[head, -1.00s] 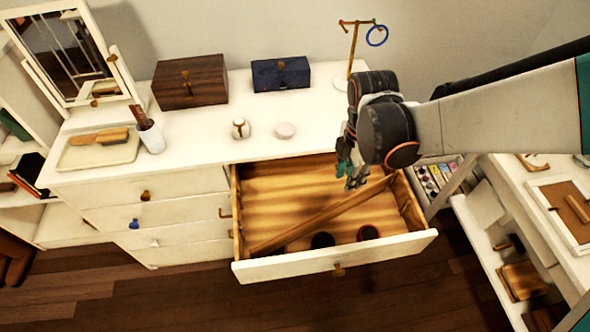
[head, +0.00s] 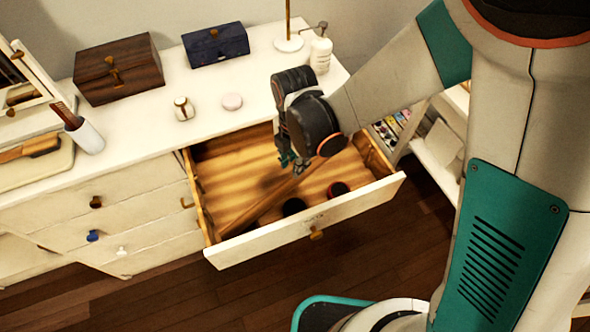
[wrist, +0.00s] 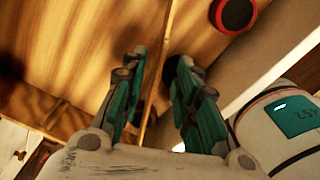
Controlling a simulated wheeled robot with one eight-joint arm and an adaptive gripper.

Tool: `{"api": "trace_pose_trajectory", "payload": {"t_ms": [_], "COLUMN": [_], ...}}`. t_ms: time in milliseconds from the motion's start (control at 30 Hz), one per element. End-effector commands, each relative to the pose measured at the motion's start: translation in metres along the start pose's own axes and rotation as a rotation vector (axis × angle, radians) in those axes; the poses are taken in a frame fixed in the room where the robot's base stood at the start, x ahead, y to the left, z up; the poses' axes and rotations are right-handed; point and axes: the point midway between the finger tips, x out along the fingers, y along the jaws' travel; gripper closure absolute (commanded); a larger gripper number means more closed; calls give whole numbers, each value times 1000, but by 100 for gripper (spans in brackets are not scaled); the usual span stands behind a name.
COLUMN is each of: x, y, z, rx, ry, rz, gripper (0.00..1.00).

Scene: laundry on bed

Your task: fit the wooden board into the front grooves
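The wooden board (head: 256,204) is a long thin strip lying diagonally inside the open drawer (head: 305,227), from the front left toward the back right. My gripper (head: 300,163) points down into the drawer over the board's right part. In the wrist view my teal fingers (wrist: 155,90) are spread, one on each side of the board (wrist: 153,75), with gaps visible between fingers and board. The board's far right end is hidden behind my gripper in the head view. I cannot make out the front grooves in either view.
A dark round item (head: 293,206) and a red-and-black one (head: 338,189) lie near the drawer's front wall. On the dresser top stand a brown box (head: 118,70), a blue box (head: 215,45), a small jar (head: 183,108), a pink round item (head: 232,101) and a white bottle (head: 320,52).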

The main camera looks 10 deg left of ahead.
Motion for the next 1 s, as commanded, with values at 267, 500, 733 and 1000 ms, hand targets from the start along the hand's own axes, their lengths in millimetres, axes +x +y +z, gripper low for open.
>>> {"api": "trace_pose_trajectory", "payload": {"t_ms": [267,500,733,1000], "x": [42,43,43,43], "y": [0,0,0,0], "z": [-2,-2,-2,-2], "rx": [1,1,2,2], "ry": [0,0,0,0], "rz": [0,0,0,0], "gripper": [72,72,100,100]}}
